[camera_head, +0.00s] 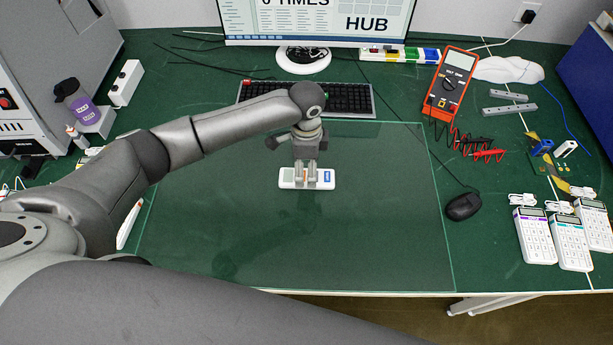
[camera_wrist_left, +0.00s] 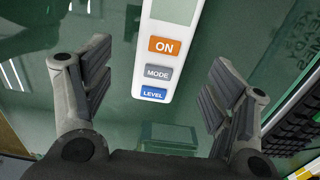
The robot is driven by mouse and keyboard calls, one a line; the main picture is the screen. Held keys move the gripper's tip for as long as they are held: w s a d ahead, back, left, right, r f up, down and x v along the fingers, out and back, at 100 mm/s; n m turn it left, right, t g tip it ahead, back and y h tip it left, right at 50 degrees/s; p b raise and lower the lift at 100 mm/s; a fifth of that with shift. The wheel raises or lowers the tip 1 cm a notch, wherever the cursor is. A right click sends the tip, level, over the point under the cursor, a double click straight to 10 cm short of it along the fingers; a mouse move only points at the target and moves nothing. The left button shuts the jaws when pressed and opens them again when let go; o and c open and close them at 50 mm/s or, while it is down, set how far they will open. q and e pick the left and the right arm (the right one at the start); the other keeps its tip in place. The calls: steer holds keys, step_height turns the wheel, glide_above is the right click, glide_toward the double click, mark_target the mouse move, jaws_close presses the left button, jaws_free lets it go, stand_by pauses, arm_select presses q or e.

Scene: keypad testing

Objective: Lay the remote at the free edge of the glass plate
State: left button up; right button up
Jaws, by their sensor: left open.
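The white remote (camera_head: 327,175) lies on the glass plate (camera_head: 380,230), near the plate's far part, with its long side running left to right. In the wrist view the remote (camera_wrist_left: 168,55) shows an orange ON button, a grey MODE button and a blue LEVEL button. My left gripper (camera_head: 306,182) points down over the middle of the remote. Its fingers (camera_wrist_left: 158,80) are spread wide on both sides of the remote, with gaps to it. The height of the fingertips above the plate is hard to tell. My right gripper is not in view.
A keyboard (camera_head: 345,98) and monitor stand beyond the plate. A black mouse (camera_head: 463,206) sits off its right edge. An orange multimeter (camera_head: 450,83) with coiled leads and several white keypads (camera_head: 535,237) are at the right. The near part of the plate is clear.

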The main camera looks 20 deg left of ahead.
arm_select(q)
steer(key=shift+w+f+p, duration=0.1)
steer(key=shift+f+p, duration=0.25)
steer(key=shift+f, duration=2)
steer(key=c, duration=1.2)
steer(key=shift+c, duration=0.2)
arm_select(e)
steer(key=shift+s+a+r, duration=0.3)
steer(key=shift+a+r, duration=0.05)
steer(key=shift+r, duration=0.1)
arm_select(q)
steer(key=shift+r, duration=0.15)
